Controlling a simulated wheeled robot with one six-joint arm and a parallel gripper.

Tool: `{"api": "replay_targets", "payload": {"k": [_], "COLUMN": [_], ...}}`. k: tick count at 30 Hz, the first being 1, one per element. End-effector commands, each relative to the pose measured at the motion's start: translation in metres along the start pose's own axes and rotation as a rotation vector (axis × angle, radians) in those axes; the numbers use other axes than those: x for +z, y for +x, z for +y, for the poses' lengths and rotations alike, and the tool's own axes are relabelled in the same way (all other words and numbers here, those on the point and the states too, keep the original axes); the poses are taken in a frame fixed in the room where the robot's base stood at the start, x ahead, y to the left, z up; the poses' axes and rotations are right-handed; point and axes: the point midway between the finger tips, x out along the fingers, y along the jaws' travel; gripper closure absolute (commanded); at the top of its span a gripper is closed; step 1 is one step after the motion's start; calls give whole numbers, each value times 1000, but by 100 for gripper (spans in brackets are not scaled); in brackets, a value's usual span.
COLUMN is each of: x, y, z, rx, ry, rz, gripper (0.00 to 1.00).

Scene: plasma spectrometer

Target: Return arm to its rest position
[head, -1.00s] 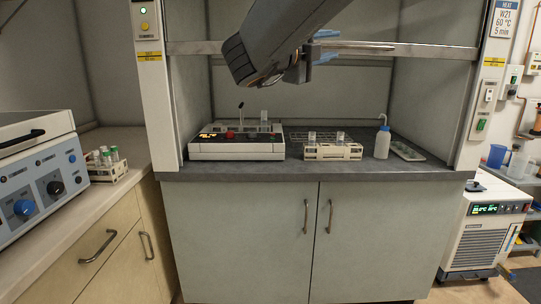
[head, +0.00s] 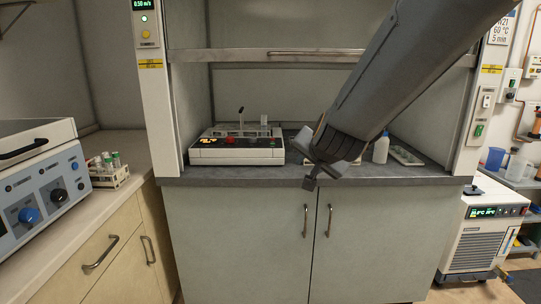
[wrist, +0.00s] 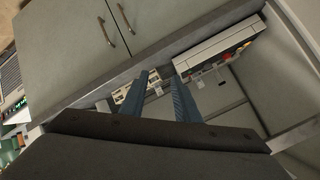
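My arm (head: 405,75) reaches down from the upper right in the head view, and its wrist end hangs in front of the fume hood's front edge. My gripper's fingers are hidden or unclear there. In the wrist view my gripper (wrist: 164,76) shows two blue fingers standing apart with nothing held between them. Behind them, in an upside-down picture, are a pale vial rack (wrist: 130,94) and part of the white instrument (wrist: 215,50).
The white instrument (head: 237,150) stands on the hood's left side. A wash bottle (head: 381,148) and a tray (head: 405,157) stand right. A rack of green-capped tubes (head: 106,170) is on the left bench. A chiller (head: 486,235) stands at right. My arm hides most of the hood rack.

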Motion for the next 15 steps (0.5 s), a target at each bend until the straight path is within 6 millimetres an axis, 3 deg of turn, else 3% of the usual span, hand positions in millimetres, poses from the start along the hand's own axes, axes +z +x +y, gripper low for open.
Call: {"api": "replay_targets", "payload": {"k": [3,9,15], "x": [54,131,172], "y": [-17,-72,-131], "z": [60,156,221], "rx": [101,244,343], "ry": [-154,-375,-509], "rz": [-215,-569,-827], "gripper": [71,71,71]}}
